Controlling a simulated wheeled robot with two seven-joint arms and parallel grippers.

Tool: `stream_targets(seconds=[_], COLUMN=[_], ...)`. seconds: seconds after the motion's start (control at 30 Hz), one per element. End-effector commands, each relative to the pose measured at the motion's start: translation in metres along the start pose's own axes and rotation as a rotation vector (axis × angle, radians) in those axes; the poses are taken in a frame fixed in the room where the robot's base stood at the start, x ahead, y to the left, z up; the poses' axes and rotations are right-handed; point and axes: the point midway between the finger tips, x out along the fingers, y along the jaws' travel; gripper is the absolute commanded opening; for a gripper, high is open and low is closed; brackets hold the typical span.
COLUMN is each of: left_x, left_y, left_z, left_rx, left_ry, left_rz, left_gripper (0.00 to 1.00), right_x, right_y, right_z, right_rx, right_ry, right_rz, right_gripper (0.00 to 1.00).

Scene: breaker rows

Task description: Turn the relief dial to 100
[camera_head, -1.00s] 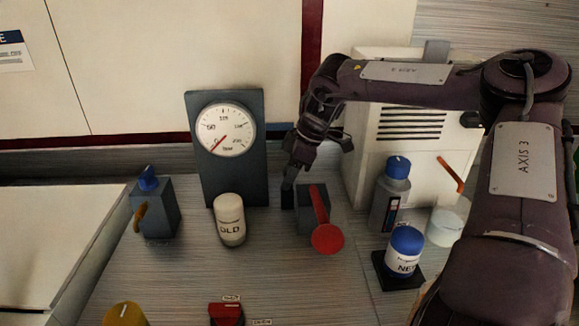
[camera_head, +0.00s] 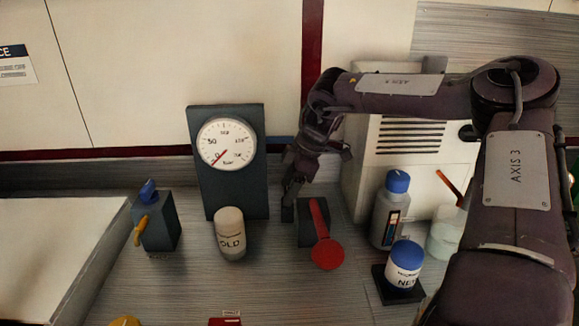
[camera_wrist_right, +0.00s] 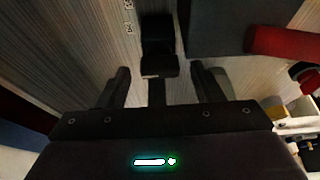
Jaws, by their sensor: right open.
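A small dark block with a raised bar (camera_wrist_right: 158,48) stands beside small white labels in the right wrist view. It looks like the relief dial, but I cannot read the labels. In the head view it is a dark shape (camera_head: 288,212) left of the red lever. My right gripper (camera_head: 291,186) points down just above it. In the right wrist view the fingers (camera_wrist_right: 163,88) are apart, with the block's near end between and ahead of them; I cannot tell if they touch. The round gauge (camera_head: 227,144) has its red needle pointing lower left, near 0. My left gripper is not in view.
The red lever (camera_head: 325,242) on a dark box is close right of my right gripper. The OLD jar (camera_head: 230,233) stands to its left, the blue-knobbed box (camera_head: 156,222) further left. A blue-capped bottle (camera_head: 391,210) and a second blue-lidded jar (camera_head: 404,265) stand right.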

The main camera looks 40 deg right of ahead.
Motion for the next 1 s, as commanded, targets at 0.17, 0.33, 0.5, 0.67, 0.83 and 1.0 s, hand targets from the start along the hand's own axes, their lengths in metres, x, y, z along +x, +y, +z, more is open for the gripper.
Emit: stream_targets(seconds=[0.17,0.33,0.5,0.67,0.83,1.0], left_x=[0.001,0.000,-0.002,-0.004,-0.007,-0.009], left_y=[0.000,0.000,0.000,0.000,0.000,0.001], left_z=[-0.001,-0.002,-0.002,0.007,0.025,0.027], left_rx=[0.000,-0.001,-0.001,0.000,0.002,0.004], left_ry=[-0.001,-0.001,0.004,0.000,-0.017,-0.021], left_rz=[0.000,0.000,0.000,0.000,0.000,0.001], left_gripper=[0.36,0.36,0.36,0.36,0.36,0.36], right_x=[-0.024,-0.062,-0.102,-0.138,-0.167,-0.180], right_y=[0.001,0.001,0.001,0.001,0.001,0.001], right_z=[-0.011,-0.026,-0.043,-0.058,-0.069,-0.075], right_rx=[-0.002,-0.002,-0.002,-0.001,-0.001,-0.001], right_ry=[0.001,0.000,-0.001,-0.002,-0.002,0.000], right_rz=[0.006,0.007,0.007,0.006,0.005,0.002], right_gripper=[0.60,0.60,0.60,0.60,0.60,0.60])
